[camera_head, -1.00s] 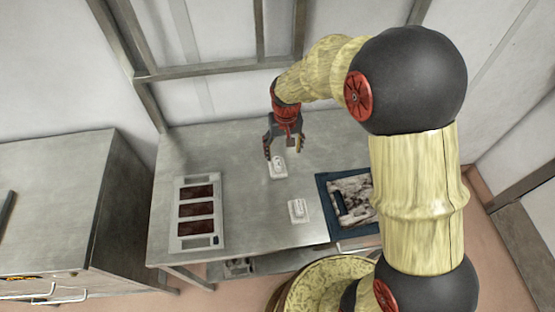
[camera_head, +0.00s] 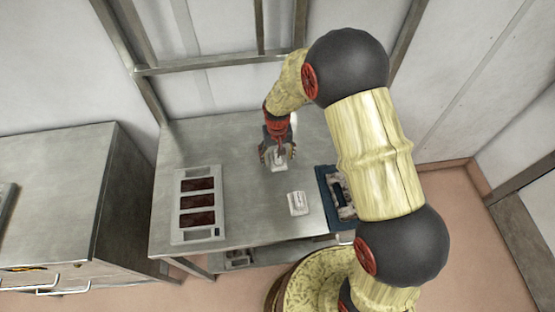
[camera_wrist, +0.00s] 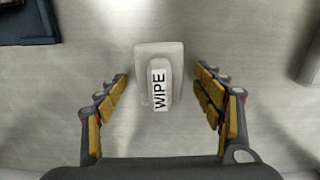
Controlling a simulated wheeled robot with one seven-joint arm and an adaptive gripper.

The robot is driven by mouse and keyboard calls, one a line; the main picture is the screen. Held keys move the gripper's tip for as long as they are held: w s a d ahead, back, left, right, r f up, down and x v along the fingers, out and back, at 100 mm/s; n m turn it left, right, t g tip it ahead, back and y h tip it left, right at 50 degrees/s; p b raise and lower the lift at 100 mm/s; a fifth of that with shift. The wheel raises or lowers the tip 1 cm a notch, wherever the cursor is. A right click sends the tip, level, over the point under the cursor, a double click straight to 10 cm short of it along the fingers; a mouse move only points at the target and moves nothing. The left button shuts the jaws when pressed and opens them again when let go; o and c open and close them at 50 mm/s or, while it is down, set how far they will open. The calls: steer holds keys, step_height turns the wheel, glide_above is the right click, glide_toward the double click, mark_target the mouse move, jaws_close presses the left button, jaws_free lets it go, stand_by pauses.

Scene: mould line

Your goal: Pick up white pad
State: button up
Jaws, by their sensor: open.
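A white pad (camera_wrist: 146,60) with a raised grip marked "WIPE" lies on the grey metal table. In the wrist view it sits between and just ahead of my gripper's (camera_wrist: 160,90) two spread fingers, with a gap on each side. In the head view my gripper (camera_head: 277,157) is over the same pad (camera_head: 278,165), which is partly hidden by the fingers. The gripper is open and empty. A second white pad-like block (camera_head: 297,203) lies on the table nearer the front; its marking is too small to read.
A pale tray (camera_head: 182,236) with three dark red recesses lies at the table's left. A dark blue tray (camera_head: 327,205) is at the right, partly behind my arm. Another bench (camera_head: 60,180) stands left. Bare table (camera_head: 245,225) lies between.

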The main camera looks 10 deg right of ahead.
steer(key=c, duration=0.3)
steer(key=c, duration=0.9)
steer(key=shift+c, duration=0.2)
steer(key=shift+r, duration=0.55)
step_height(320, 180, up, 2)
steer(key=shift+r, duration=0.15)
steer(key=s+r, duration=0.4)
steer(key=s, duration=0.3)
steer(key=s+d+r+p, duration=0.1)
steer(key=s+r, duration=0.4)
steer(key=s, duration=0.2)
steer(key=shift+d+r, duration=0.25)
steer(key=shift+d, duration=0.05)
